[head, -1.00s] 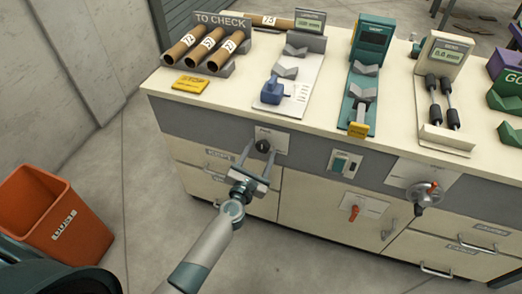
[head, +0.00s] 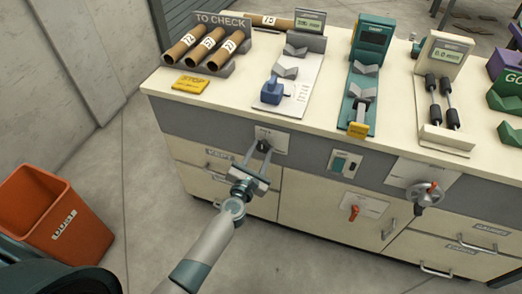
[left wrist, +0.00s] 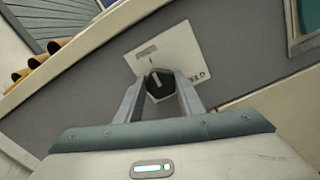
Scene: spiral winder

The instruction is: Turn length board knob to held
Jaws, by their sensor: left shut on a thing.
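The black length board knob (left wrist: 160,85) sits on a small white label plate (left wrist: 174,55) on the grey front band of the bench. In the head view the knob (head: 264,146) is partly covered by my gripper. My left gripper (head: 257,153) is shut on the knob, one finger on each side. In the left wrist view the fingers of the gripper (left wrist: 161,92) close around the knob, and a pale pointer line shows on its face. Part of the plate's lettering, ending in "LD", shows to the right of the fingers. My right gripper is not in view.
The length board (head: 299,85) with its blue slider stands on the bench top (head: 334,110) above the knob. A switch panel (head: 345,163) and a red-handled knob (head: 354,212) are to the right. Drawers (head: 213,188) lie below. An orange bin (head: 60,218) stands on the floor at left.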

